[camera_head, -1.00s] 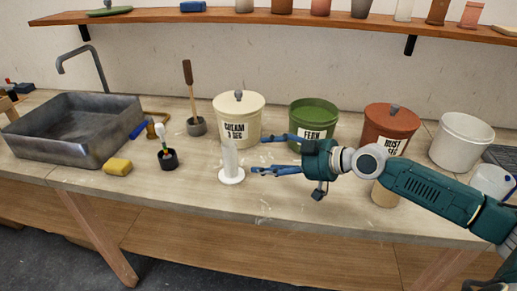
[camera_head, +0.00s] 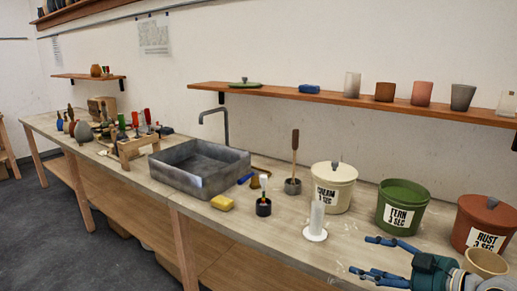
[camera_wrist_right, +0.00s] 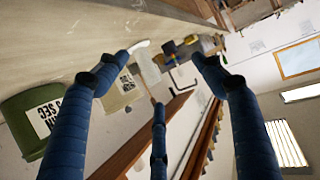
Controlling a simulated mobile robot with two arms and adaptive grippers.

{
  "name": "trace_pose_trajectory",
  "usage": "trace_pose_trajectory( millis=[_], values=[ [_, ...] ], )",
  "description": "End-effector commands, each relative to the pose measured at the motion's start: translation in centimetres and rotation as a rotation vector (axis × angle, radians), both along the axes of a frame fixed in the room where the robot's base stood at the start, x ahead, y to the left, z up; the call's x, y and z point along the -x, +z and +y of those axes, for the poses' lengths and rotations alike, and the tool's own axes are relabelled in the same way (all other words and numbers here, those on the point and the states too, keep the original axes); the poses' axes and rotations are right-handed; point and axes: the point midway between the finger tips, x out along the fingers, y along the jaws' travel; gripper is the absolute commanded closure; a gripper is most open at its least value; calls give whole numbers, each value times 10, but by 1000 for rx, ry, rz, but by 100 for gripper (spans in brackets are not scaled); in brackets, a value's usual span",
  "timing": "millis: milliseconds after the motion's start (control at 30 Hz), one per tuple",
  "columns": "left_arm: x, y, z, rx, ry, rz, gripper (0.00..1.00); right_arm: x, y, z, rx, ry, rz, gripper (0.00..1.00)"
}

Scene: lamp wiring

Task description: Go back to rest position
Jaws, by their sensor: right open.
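My right gripper (camera_head: 378,258) is open and empty at the lower right of the head view, above the bench in front of the green FERN bucket. Its blue fingers are spread apart and also show in the right wrist view (camera_wrist_right: 165,75), with nothing between them. A white cylinder on a round base (camera_head: 316,222) stands on the bench to the left of the gripper, apart from it. My left gripper is in no view.
The bench (camera_head: 275,242) carries the CREAM bucket (camera_head: 333,188), FERN bucket (camera_head: 401,208), RUST bucket (camera_head: 484,222), a grey basin (camera_head: 198,168) and a yellow sponge (camera_head: 222,203). A wall shelf (camera_head: 340,100) with cups runs above. Floor (camera_head: 85,235) is clear at left.

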Motion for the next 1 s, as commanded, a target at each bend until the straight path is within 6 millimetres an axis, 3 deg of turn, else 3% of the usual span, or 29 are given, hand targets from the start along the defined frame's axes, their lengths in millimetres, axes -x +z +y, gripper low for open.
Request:
trace_pose_trajectory(
  millis=[33, 167, 367, 567, 667, 800, 900, 1000],
  values=[
    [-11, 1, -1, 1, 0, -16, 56, 4, -7, 6, 2, 10, 10, 32],
    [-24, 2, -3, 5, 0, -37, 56, 13, -21, 18, 13, 32, 33, 32],
    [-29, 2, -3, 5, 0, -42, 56, 32, -50, 41, 34, 74, 80, 32],
    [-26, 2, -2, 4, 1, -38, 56, 66, -94, 76, 71, 127, 152, 32],
    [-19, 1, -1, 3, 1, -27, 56, 91, -122, 97, 99, 153, 202, 32],
    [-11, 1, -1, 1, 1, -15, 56, 147, -171, 131, 159, 152, 310, 32],
    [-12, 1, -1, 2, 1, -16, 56, 185, -198, 139, 214, 88, 400, 32],
    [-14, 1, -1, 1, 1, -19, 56, 213, -214, 133, 257, 1, 477, 32]
  ],
)
